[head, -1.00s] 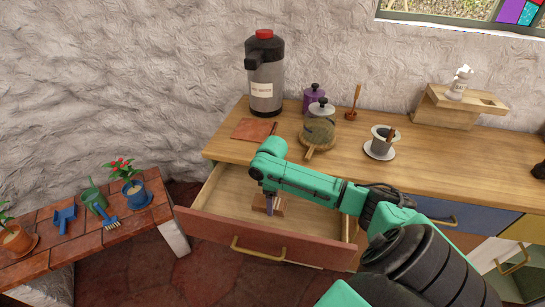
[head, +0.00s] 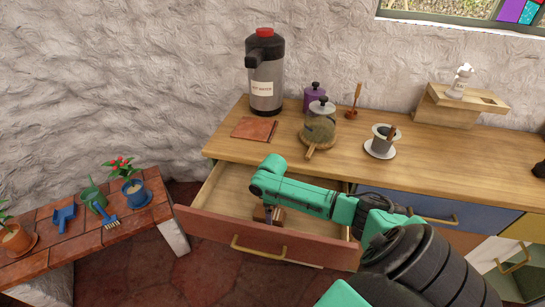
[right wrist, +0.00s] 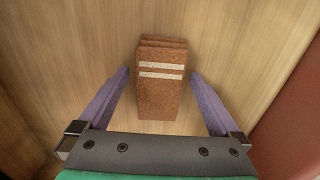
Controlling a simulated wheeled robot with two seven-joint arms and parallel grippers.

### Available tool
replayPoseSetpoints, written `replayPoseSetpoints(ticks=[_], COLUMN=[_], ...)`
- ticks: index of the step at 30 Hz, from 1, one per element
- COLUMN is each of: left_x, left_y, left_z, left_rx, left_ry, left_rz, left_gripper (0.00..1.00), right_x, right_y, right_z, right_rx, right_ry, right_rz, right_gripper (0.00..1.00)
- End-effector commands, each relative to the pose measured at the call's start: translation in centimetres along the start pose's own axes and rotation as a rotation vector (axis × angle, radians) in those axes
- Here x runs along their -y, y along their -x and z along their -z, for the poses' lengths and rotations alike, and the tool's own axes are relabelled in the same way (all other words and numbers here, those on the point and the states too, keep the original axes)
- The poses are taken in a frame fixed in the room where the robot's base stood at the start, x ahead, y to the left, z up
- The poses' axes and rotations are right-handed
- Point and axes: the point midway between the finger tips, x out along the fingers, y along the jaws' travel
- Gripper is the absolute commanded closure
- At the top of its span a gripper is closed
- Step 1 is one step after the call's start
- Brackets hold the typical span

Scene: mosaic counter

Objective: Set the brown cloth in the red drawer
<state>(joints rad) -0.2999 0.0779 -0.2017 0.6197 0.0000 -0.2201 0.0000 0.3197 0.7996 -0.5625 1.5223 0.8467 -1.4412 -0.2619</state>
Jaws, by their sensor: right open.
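The brown cloth (right wrist: 162,85), folded and with two white stripes, is inside the open red drawer (head: 225,226). It appears to rest on the drawer's pale wooden floor. In the head view the cloth (head: 261,214) is partly hidden by my gripper. My right gripper (right wrist: 159,76) is open, with one purple finger on each side of the cloth and a visible gap on both sides. In the head view the right gripper (head: 270,213) reaches down into the drawer. My left gripper is not in view.
Above the drawer, the wooden counter (head: 455,150) holds a flat reddish-brown square (head: 254,129), a hot-water dispenser (head: 265,80), jars and a cup on a saucer (head: 381,150). A low tiled bench (head: 90,240) with plants stands left. The drawer's left part is empty.

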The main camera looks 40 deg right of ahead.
Motion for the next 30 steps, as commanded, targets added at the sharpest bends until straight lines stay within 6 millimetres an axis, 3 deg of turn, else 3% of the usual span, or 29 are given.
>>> replayPoseSetpoints(ticks=[4,7,18,22,30], left_x=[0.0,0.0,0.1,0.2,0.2], left_y=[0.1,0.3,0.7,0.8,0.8], left_z=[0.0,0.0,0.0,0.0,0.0], left_rx=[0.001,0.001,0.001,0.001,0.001], left_ry=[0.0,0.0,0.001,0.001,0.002], left_rz=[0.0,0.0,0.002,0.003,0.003], left_gripper=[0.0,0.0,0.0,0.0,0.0], right_x=[0.0,-0.1,-0.1,0.0,0.0], right_y=[0.5,2.0,11.1,12.2,12.3], right_z=[0.0,0.0,0.1,0.0,0.0], right_rx=[0.0,-0.002,-0.003,0.0,0.0], right_ry=[0.0,-0.001,-0.001,0.0,-0.001], right_rz=[-0.001,-0.002,-0.001,0.001,0.001], right_gripper=[0.01,0.01,0.01,0.01,0.01])
